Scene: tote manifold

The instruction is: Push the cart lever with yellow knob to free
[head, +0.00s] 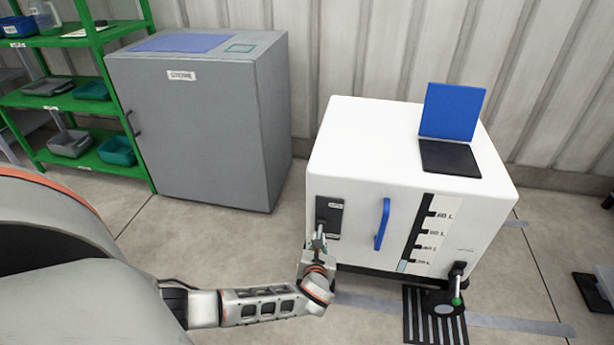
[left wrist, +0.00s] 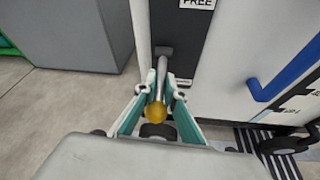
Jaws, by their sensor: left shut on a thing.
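The white cart (head: 365,150) stands on the floor in front of me. On its front left is a dark lever plate (head: 328,218), with a label reading FREE (left wrist: 198,3) at its upper end in the left wrist view. The lever (left wrist: 161,78) is a metal rod from a dark pivot on the plate, ending in a yellow knob (left wrist: 155,112). My left gripper (head: 318,241) is at the plate, its fingers (left wrist: 158,92) shut on the lever with the knob between them. The lever points away from FREE, toward the gripper. In the head view my gripper mostly hides it.
A laptop-like blue panel (head: 453,111) stands on top. A grey cabinet (head: 200,130) and green shelving (head: 105,60) stand left.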

